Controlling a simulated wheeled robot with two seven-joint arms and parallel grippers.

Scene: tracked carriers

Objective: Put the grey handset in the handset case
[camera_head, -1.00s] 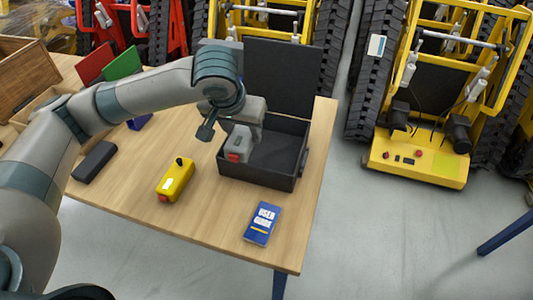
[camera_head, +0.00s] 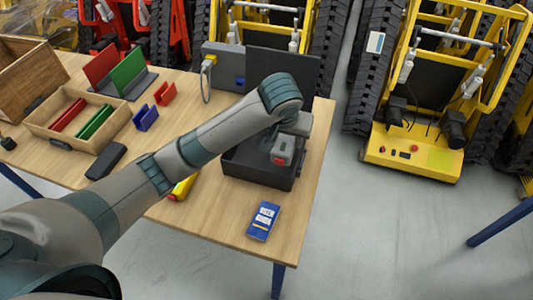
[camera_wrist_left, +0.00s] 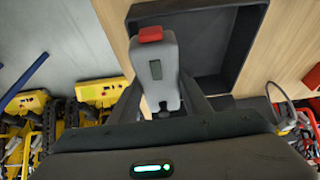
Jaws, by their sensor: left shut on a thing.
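The grey handset (camera_head: 285,147) with a red end is held by my left gripper (camera_head: 287,137) over the right part of the dark handset case (camera_head: 258,178). The case stands open on the table, its lid (camera_head: 283,70) raised at the back. In the left wrist view the handset (camera_wrist_left: 156,72) sits between the two fingers of my left gripper (camera_wrist_left: 162,92), red end pointing away. The case (camera_wrist_left: 232,45) shows beyond it. Its exact height over the case floor is hard to tell. My right gripper is not in view.
A yellow handset (camera_head: 183,187) lies partly behind my left arm. A blue user guide (camera_head: 262,221) lies near the table's front right. A wooden box (camera_head: 72,143), a dark block (camera_head: 106,160) and small red (camera_head: 165,93) and blue (camera_head: 146,118) holders stand to the left.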

